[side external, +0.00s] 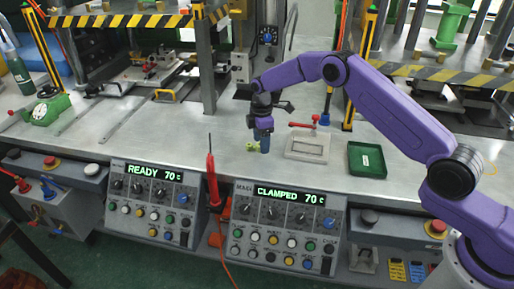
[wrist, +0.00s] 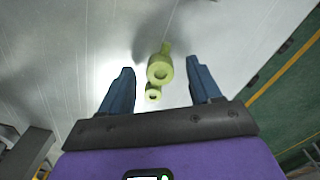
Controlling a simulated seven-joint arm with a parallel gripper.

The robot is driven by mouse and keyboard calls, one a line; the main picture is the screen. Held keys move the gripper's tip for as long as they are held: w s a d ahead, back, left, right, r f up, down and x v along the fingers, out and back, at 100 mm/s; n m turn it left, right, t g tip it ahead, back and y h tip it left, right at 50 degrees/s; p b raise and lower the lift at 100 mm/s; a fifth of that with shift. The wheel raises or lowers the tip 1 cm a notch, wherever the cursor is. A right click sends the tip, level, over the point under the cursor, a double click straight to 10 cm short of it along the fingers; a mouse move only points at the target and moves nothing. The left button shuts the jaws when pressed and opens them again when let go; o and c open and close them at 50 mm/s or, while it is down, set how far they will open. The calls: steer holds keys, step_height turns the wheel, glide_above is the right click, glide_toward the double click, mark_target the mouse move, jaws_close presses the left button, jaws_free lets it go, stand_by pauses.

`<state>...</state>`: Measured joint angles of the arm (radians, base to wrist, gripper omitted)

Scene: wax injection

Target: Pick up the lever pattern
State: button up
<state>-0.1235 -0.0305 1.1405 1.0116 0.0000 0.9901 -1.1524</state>
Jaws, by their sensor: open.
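The lever pattern (wrist: 159,69) is a small yellow-green piece with ring-shaped ends. It lies on the bare metal bench top, and in the wrist view it is between the two blue fingers of my gripper (wrist: 161,88). The fingers are apart, and a gap shows on each side of it. In the side view the lever pattern (side external: 251,146) shows just left of my gripper (side external: 264,146), which points down close to the bench. Part of the piece may be hidden behind the fingers there.
A grey mold plate (side external: 307,147) with a red-handled clamp (side external: 304,124) sits right of my gripper. A green tray (side external: 367,160) lies further right. Control panels reading READY (side external: 150,200) and CLAMPED (side external: 285,225) line the front edge. The bench left of the gripper is mostly clear.

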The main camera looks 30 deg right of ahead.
steer(key=shift+f, duration=0.5)
steer(key=c, duration=1.1)
steer(key=shift+r, duration=0.15)
